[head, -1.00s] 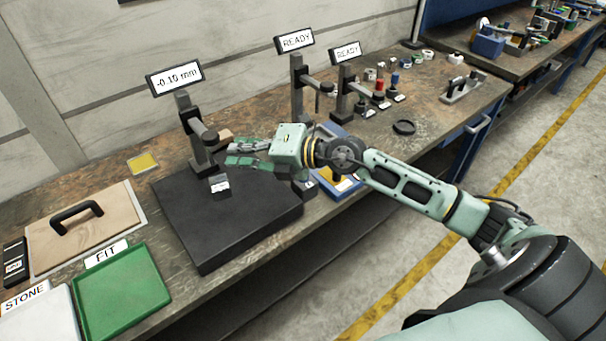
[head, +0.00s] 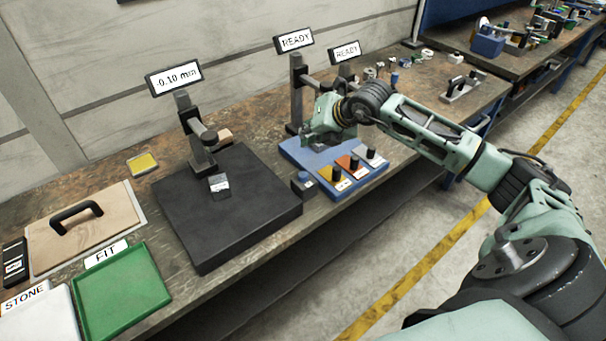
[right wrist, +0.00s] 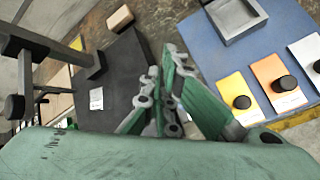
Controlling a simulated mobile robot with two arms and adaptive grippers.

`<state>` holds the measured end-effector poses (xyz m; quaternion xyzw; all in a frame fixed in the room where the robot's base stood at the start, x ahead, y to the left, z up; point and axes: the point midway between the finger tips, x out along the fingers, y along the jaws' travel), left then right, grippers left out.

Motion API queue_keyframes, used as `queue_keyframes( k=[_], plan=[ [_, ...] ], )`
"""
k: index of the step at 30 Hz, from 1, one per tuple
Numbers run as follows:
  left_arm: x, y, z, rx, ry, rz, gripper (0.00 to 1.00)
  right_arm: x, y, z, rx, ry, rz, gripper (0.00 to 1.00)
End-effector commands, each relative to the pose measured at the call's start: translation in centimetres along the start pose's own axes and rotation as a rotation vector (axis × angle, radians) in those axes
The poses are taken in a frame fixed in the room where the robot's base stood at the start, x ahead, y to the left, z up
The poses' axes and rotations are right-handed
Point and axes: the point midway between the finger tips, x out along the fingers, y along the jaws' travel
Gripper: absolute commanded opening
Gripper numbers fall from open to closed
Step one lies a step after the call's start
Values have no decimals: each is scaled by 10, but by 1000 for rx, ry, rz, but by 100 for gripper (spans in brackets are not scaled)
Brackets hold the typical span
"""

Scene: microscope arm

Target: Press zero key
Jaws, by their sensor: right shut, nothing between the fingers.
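A dark gauge stand with a granite-like black base (head: 225,235) stands on the bench. Its display (head: 174,78) reads -0.10 mm. A small dark block with a bluish top (head: 303,184), which looks like the zero key, sits at the base's right edge. My right gripper (head: 318,138) is shut and empty, above the back of the blue board, behind and to the right of that block. In the right wrist view its fingers (right wrist: 162,65) lie between the black base and the blue board; I cannot make out the key there. My left gripper is not in view.
The blue board (head: 292,148) carries yellow, orange and grey plates with black knobs. Two stands with READY displays (head: 294,41) rise behind the gripper. A green FIT tray (head: 160,298) and a wooden board with a handle (head: 120,225) lie left. Space above the black base's front is free.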

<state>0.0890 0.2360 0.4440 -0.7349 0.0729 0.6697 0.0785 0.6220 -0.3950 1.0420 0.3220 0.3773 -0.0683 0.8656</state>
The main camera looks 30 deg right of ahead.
Motion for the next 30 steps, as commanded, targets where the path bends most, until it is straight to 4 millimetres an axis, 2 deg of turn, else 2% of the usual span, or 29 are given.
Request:
queue_keyframes(
  k=[8,19,21,25,30],
  plan=[
    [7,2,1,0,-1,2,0,12,-8,-9,1,3,-1,0],
    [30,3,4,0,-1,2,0,47,-35,-35,2,2,-1,0],
    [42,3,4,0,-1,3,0,55,-40,-41,1,1,1,0],
    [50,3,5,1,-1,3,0,61,-44,-45,0,1,1,0],
    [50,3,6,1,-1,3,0,62,-44,-45,0,1,1,0]
  ],
)
